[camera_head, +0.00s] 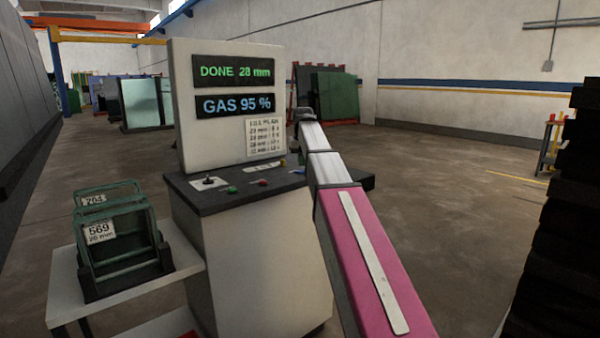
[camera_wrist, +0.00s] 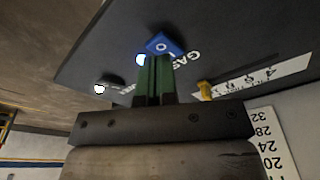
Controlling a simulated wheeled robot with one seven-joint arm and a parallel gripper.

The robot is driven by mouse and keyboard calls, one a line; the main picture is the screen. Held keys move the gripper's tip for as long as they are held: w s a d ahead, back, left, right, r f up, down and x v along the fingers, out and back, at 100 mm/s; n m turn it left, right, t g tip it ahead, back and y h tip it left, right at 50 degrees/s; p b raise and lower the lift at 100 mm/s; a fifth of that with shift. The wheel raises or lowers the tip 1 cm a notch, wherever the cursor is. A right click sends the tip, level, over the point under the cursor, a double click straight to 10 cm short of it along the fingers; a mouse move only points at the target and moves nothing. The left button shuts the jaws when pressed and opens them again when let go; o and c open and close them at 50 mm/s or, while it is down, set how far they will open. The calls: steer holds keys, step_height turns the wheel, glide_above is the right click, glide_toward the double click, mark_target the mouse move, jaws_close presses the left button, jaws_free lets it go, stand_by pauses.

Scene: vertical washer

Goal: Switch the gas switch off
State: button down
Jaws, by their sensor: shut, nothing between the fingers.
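The gas switch (camera_wrist: 165,43) is a small blue rocker marked "O", beside the label "GAS" (camera_wrist: 187,57) on a dark panel in the wrist view. A lit bluish-white lamp (camera_wrist: 140,59) sits just left of it. My gripper (camera_wrist: 155,60) has its green fingers together, empty, with the tips right at the switch's near edge. I cannot tell whether they touch it, and they cover part of its surroundings. In the head view my arm reaches the right side of the grey console (camera_head: 250,245); the gripper and switch are hidden there.
The console screens (camera_head: 235,71) read "DONE 28 mm" and "GAS 95 %". A joystick (camera_head: 208,181) and buttons sit on its top. In the wrist view a yellow pointer (camera_wrist: 204,90) stands by a scale, and a second lamp (camera_wrist: 99,89) is at left. Framed green panes (camera_head: 122,240) stand left.

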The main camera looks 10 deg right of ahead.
steer(key=shift+f, duration=1.2)
stand_by(0.7)
steer(key=shift+r, duration=3.5)
